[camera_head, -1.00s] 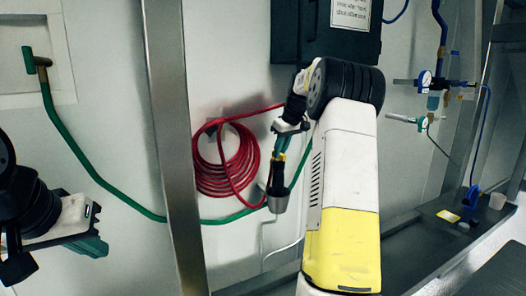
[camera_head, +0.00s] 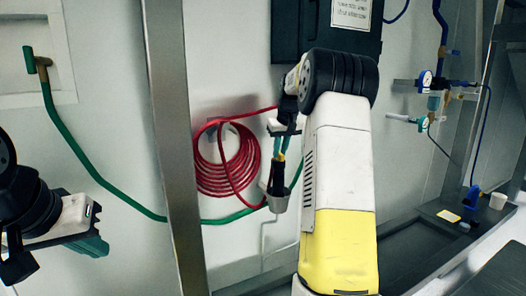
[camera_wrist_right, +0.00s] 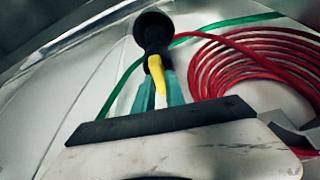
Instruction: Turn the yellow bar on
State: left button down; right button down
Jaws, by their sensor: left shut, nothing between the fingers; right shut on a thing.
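The yellow bar (camera_wrist_right: 157,74) shows in the right wrist view, on a dark fitting (camera_wrist_right: 153,32) with a round flared end. In the head view it is a small yellow spot (camera_head: 281,157) above a grey cup-like piece (camera_head: 278,204). My right gripper (camera_wrist_right: 160,92) has its green fingers on either side of the bar and is shut on it. The fingers hide part of the bar in the head view. My left gripper (camera_head: 93,243) is shut and empty at the lower left, far from the bar.
A coiled red hose (camera_head: 227,162) hangs on the wall just left of my right gripper. A green hose (camera_head: 110,190) runs along the wall. A metal post (camera_head: 172,130) stands between my two grippers. Gauges and valves (camera_head: 430,90) are at the far right.

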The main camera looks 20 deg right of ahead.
aim_at(283, 155)
jog(key=c, duration=1.4)
grip_release()
jog(key=v, duration=0.7)
jog(key=shift+s+r, duration=0.2)
jog(key=shift+r, duration=0.15)
